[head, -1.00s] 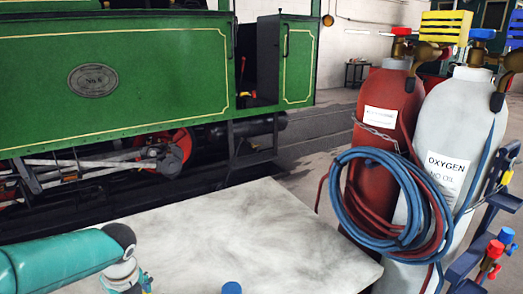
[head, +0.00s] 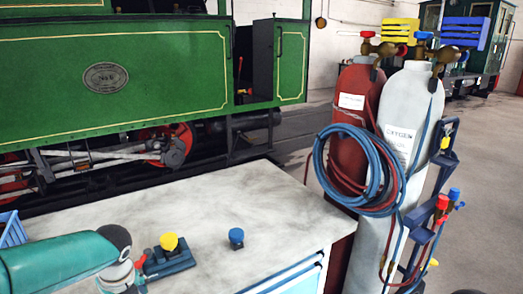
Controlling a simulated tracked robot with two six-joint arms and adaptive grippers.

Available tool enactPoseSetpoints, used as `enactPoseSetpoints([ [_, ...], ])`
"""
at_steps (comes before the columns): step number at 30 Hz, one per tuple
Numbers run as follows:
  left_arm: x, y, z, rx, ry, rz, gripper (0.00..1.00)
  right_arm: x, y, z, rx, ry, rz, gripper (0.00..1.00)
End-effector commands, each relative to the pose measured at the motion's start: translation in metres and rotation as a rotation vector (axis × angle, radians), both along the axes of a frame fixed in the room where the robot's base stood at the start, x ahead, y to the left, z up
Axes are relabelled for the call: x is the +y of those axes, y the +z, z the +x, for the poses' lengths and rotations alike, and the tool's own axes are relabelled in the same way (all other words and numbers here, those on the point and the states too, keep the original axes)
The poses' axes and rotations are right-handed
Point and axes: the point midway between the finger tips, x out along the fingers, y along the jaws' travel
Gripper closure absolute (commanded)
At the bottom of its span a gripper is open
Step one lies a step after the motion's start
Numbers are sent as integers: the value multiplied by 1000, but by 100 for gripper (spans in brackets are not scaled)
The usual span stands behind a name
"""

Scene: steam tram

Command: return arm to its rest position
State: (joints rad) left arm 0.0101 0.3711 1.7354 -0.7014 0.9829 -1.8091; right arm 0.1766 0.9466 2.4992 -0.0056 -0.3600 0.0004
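My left arm, teal with a dark joint and a pale wrist section, comes in from the lower left over the grey workbench (head: 200,205). Its gripper is cut off by the bottom of the picture, so its fingers do not show. My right arm and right gripper are not in view.
A yellow knob (head: 169,242) on a dark blue block and a blue knob (head: 236,236) stand on the bench near my arm. A blue crate (head: 12,231) is at the left edge. Red (head: 352,110) and white (head: 408,115) gas cylinders with coiled hoses stand at right.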

Motion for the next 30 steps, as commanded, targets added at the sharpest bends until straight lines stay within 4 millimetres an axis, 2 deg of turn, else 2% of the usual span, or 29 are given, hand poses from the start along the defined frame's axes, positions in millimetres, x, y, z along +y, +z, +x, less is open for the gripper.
enactPoseSetpoints([
  [3, 3, -4, -1, 9, 5, 0, 4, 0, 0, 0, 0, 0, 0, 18],
  [7, 2, -34, -8, 78, 3, -2, 4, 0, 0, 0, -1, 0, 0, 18],
  [11, -3, -62, -23, 154, -3, -14, 4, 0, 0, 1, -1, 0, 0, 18],
  [17, -23, -114, -55, 274, -1, -73, 4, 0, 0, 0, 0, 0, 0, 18],
  [20, -41, -145, -76, 327, 36, -128, 4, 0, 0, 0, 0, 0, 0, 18],
  [23, -68, -183, -106, 381, 136, -207, 4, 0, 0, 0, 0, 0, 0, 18],
  [24, -82, -200, -122, 404, 204, -244, 4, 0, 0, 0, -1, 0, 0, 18],
  [26, -108, -225, -150, 438, 357, -307, 4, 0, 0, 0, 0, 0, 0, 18],
  [27, -126, -241, -171, 459, 491, -346, 4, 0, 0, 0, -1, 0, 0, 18],
  [30, -167, -268, -213, 482, 908, -410, 4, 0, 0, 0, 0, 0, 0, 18],
])
